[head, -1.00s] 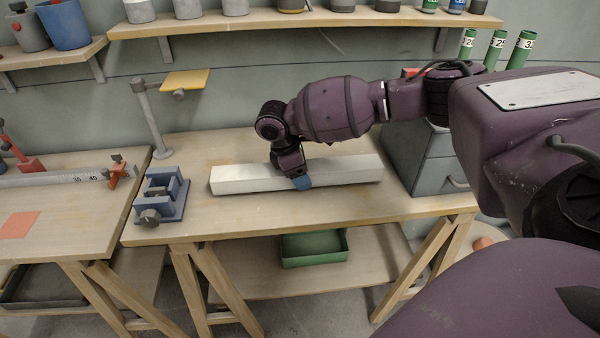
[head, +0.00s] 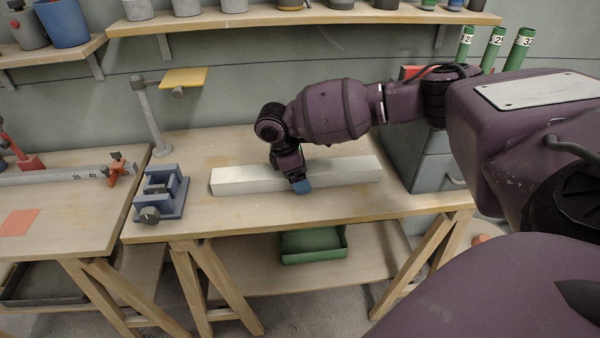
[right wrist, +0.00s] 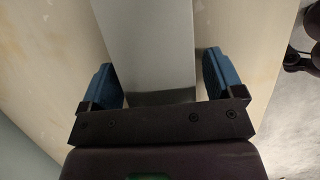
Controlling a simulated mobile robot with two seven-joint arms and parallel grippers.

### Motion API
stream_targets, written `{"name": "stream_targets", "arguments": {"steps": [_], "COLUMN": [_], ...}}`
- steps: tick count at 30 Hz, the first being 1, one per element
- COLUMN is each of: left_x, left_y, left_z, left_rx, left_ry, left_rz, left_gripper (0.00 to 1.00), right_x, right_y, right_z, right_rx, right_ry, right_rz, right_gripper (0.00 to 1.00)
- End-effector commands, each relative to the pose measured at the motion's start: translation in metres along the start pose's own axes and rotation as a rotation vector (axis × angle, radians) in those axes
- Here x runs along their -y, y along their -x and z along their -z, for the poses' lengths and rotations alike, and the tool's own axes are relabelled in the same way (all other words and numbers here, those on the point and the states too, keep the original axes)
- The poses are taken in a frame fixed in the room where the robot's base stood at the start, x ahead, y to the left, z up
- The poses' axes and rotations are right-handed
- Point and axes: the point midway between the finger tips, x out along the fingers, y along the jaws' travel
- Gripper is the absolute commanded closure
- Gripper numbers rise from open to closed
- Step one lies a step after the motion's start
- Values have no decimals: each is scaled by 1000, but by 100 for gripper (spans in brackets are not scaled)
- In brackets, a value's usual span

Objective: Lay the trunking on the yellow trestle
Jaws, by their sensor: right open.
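The trunking (head: 235,180) is a long pale bar lying flat on the wooden bench, left to right. My right gripper (head: 302,187) is at the middle of the trunking in the head view. In the right wrist view its two blue fingers (right wrist: 158,65) stand open, one on each side of the trunking (right wrist: 150,40), with a gap visible on the left. A flat yellow top (head: 184,77) on a grey post stands at the bench's back left; it is the only yellow support in view, and it is empty. My left gripper is out of view.
A blue vise (head: 162,195) stands left of the trunking. A grey drawer cabinet (head: 432,160) is close to its right end. Shelves with pots (head: 300,18) hang above. A green tray (head: 313,245) sits below the bench. The bench front is clear.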

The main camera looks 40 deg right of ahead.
Motion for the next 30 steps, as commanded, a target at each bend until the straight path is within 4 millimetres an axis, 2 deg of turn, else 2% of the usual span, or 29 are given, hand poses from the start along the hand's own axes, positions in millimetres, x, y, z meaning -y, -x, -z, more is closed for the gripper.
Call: {"name": "stream_targets", "arguments": {"steps": [5, 9, 16, 24, 30], "left_x": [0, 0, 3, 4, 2], "left_y": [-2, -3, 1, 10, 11], "left_z": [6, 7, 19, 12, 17], "left_rx": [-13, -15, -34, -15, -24], "left_ry": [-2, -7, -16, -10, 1], "left_rz": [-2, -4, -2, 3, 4], "left_gripper": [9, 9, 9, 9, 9], "right_x": [0, -1, -1, 0, 0], "right_y": [1, 11, 57, 106, 126], "right_z": [-1, -4, -5, -5, -4], "right_rx": [0, 1, -4, -3, 0], "right_ry": [0, -1, -2, 0, 1], "right_rz": [-1, -3, -6, -4, -1], "right_gripper": [13, 13, 13, 13, 13]}}
